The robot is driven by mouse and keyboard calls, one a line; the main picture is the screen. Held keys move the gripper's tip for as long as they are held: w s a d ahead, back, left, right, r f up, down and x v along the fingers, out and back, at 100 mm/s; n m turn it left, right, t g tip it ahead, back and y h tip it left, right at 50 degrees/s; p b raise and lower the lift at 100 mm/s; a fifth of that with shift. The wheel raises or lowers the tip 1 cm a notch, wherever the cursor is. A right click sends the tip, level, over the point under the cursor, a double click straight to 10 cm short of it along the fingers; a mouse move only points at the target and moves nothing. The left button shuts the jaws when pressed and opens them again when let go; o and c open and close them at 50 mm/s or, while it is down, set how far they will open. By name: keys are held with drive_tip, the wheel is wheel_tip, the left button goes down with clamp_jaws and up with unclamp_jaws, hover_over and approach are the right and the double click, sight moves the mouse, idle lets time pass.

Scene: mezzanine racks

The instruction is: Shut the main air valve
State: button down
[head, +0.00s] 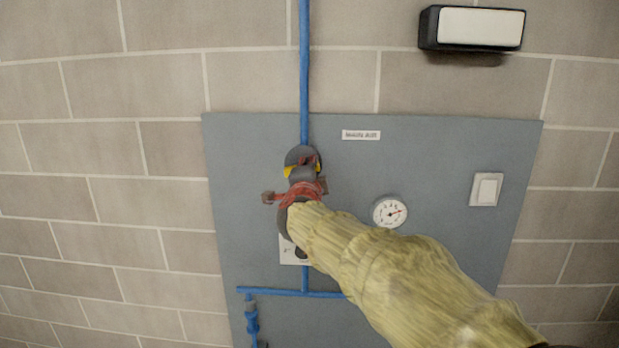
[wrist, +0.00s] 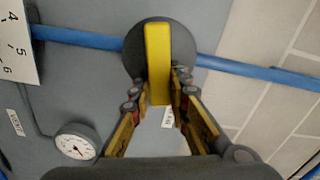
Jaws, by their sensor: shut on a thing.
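The main air valve is a dark grey round body (head: 302,154) on a vertical blue pipe, mounted on a grey wall panel. In the wrist view its round body (wrist: 133,52) carries a yellow lever (wrist: 157,55), which looks crosswise to the blue pipe. My gripper (head: 304,178) is at the valve, covering most of it in the head view. In the wrist view my gripper's fingers (wrist: 158,84) stand on both sides of the lever's near end, shut on it.
The grey panel (head: 430,160) also holds a round gauge (head: 390,211), a white switch (head: 486,189), a small label (head: 361,135) and a branching blue pipe (head: 275,292). A white numbered card (wrist: 18,45) is beside the pipe. A lamp (head: 480,27) is above. My yellow-sleeved arm hides the lower panel.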

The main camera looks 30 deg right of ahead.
drive_tip(key=shift+f+m+b, duration=0.35)
drive_tip(key=shift+m+b, duration=0.55)
drive_tip(key=shift+m, duration=0.3)
drive_tip(key=c, duration=1.7)
unclamp_jaws()
drive_tip(key=shift+s, duration=0.1)
drive_tip(key=v, duration=1.2)
